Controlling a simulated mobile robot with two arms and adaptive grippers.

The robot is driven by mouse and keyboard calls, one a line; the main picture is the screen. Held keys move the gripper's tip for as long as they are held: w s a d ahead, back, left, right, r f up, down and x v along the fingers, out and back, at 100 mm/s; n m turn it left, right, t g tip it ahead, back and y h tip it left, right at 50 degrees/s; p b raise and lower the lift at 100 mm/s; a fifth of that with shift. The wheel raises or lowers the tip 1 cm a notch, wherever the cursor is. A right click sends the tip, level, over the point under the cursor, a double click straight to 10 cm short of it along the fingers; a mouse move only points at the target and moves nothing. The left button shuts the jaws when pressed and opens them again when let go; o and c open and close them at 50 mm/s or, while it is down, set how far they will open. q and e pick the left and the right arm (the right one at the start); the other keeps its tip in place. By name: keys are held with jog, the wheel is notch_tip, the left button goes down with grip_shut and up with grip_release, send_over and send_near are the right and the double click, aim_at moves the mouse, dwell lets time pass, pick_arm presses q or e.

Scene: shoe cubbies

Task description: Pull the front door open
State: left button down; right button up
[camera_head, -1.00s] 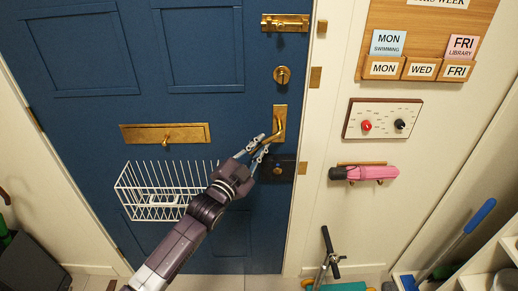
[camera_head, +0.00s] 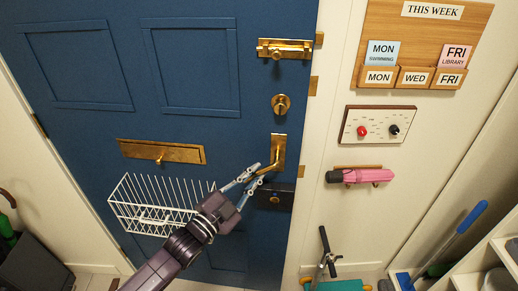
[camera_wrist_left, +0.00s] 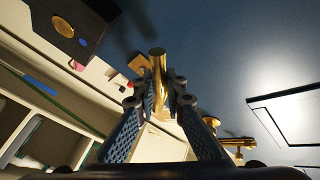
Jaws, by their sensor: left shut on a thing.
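My left gripper (camera_head: 256,177) is shut on this lever. In the left wrist view, the fingers (camera_wrist_left: 160,92) close on the brass lever (camera_wrist_left: 158,62). My right gripper is not in view.
A white wire basket (camera_head: 150,205) hangs on the door beside my left arm. The brass bolt (camera_head: 284,49) is drawn clear of its keeper. A scooter (camera_head: 328,262) stands by the right wall, below the pink umbrella (camera_head: 365,176).

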pick_arm(q)
jog(key=s+a+m+g+h+p, duration=0.1)
jog(key=s+a, duration=0.3)
jog(key=s, duration=0.6)
jog(key=s+a+m+g+h+p, duration=0.1)
jog(key=s+a+m+g+h, duration=0.1)
jog(key=s, duration=0.8)
jog(key=shift+a+g+h+p, duration=0.4)
jog(key=shift+a+g+h, duration=0.15)
jog(key=shift+a, duration=0.45)
jog(key=shift+d+f, duration=0.1)
jog(key=c, duration=2)
grip_release()
jog(key=shift+o, duration=0.2)
jog(key=v, duration=1.2)
